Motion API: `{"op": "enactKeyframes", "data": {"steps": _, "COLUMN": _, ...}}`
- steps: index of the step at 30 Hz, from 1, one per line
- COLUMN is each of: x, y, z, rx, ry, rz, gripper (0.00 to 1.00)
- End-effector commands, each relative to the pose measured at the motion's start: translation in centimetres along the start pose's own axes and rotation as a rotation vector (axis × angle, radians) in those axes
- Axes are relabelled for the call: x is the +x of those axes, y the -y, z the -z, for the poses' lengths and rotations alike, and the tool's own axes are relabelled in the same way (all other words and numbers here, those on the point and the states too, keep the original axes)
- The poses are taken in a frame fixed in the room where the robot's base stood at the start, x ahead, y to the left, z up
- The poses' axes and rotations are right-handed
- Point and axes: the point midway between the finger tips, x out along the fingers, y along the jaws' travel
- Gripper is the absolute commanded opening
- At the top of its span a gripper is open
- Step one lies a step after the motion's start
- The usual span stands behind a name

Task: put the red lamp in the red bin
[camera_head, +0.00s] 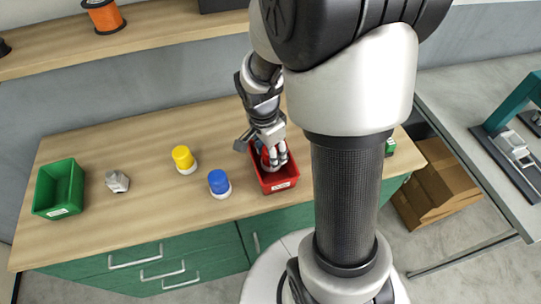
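The red bin (286,186) stands on the wooden bench top, right of the blue lamp and close beside my arm. My gripper (275,158) points down into this bin, with its fingertips inside the bin's outline. A small red and whitish thing, which may be the red lamp, shows beside the fingers in the bin. My fingers and wrist cover much of it, so I cannot tell whether they are shut on it. A dark blue patch also shows inside the bin behind the fingers.
A blue lamp (219,182) and a yellow lamp (183,158) stand left of the red bin. A grey metal part (117,181) and a green bin (42,189) are farther left. A shelf (160,30) with an orange reel (104,17) runs above. My arm hides the bench's right part.

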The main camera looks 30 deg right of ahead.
Motion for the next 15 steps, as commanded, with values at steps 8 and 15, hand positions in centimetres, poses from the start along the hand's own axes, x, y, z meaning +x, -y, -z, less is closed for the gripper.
{"op": "enactKeyframes", "data": {"steps": 8, "x": 2.0, "y": 0.1, "z": -0.2, "rx": 0.001, "ry": 0.0, "rz": 0.002, "gripper": 0.17}}
{"op": "enactKeyframes", "data": {"steps": 15, "x": 2.4, "y": 0.1, "z": -0.3, "rx": 0.001, "ry": 0.0, "rz": 0.001, "gripper": 0.17}}
